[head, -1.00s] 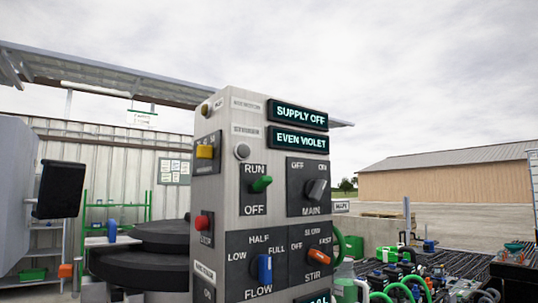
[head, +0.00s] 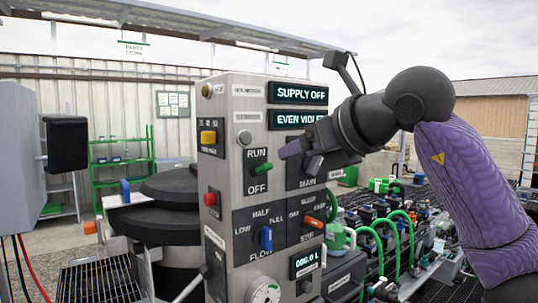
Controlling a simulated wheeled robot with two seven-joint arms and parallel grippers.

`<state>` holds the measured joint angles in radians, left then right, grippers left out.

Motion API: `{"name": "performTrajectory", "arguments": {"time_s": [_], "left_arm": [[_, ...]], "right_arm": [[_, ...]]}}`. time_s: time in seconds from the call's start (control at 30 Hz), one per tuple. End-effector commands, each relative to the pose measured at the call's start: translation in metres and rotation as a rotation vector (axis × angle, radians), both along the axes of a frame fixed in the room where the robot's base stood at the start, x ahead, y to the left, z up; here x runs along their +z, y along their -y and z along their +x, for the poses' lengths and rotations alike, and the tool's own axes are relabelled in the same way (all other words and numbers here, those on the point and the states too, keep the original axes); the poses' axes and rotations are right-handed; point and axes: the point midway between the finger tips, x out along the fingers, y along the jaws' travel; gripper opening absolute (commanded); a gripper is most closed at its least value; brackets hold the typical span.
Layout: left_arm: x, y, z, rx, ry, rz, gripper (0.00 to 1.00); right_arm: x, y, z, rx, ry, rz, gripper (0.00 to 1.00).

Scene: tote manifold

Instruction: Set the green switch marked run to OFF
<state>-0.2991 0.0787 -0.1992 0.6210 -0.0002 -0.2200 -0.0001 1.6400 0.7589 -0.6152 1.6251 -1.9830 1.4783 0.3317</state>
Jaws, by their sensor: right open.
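The green switch (head: 264,170) is a short lever on the front of a grey control panel (head: 236,215), with RUN printed above it and OFF below. The lever sticks out toward the right of the picture; I cannot tell for certain which mark it favours. My right gripper (head: 290,150) comes in from the right, with its fingertips just right of and slightly above the green lever, in front of the MAIN plate. It is open, with a visible gap from the lever, and holds nothing visible. My left gripper is out of view.
The grey MAIN switch (head: 313,165) is close below my right gripper. A blue FLOW switch (head: 265,239) and an orange STIR switch (head: 314,221) are lower down. Displays read SUPPLY OFF (head: 299,93) and EVEN VIOLET (head: 297,120). A red stop button (head: 210,199) is on the side.

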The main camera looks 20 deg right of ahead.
Motion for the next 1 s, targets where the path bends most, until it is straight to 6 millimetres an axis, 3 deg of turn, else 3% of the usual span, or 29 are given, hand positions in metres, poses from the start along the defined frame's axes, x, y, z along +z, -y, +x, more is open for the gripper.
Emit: {"name": "performTrajectory", "arguments": {"time_s": [0.4,0.77,1.0], "left_arm": [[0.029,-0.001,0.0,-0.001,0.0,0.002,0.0],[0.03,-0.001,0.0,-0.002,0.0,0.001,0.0],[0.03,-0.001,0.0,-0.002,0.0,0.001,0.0]], "right_arm": [[-0.029,-0.027,0.073,-0.002,-0.005,-0.002,0.65],[-0.038,-0.03,0.084,-0.001,-0.002,-0.003,0.65],[-0.037,-0.03,0.084,-0.001,-0.002,-0.003,0.16]]}}
